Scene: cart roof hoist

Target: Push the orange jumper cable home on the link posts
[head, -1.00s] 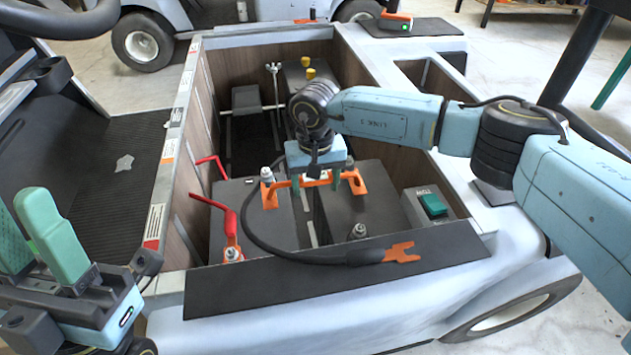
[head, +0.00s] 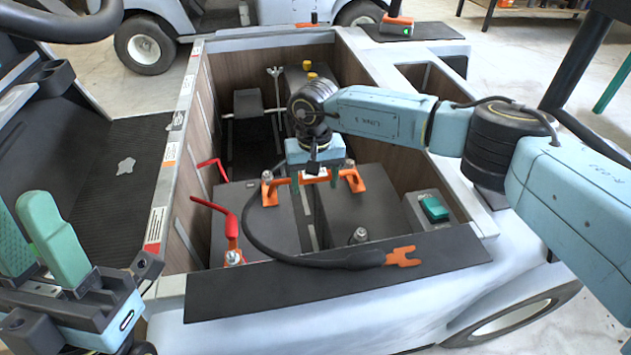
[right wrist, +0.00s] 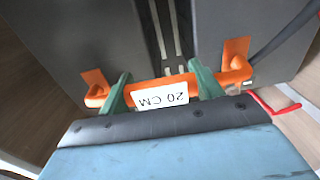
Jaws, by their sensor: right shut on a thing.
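The orange jumper cable (head: 353,180) is a short orange link with a fork-like lug at each end. My right gripper (head: 315,182) is shut on its middle, above the two dark battery blocks. In the right wrist view, green fingertips (right wrist: 160,92) hold the jumper (right wrist: 98,98) around a white "20 CM" label. One silver link post (head: 267,176) shows at the left lug; another (head: 349,164) is by the right lug. I cannot tell whether the lugs are fully seated. My left gripper (head: 35,238) is open and empty at the lower left.
A red lever-like cable (head: 230,222) stands at the left post. Wooden bay walls (head: 190,205) enclose the space.

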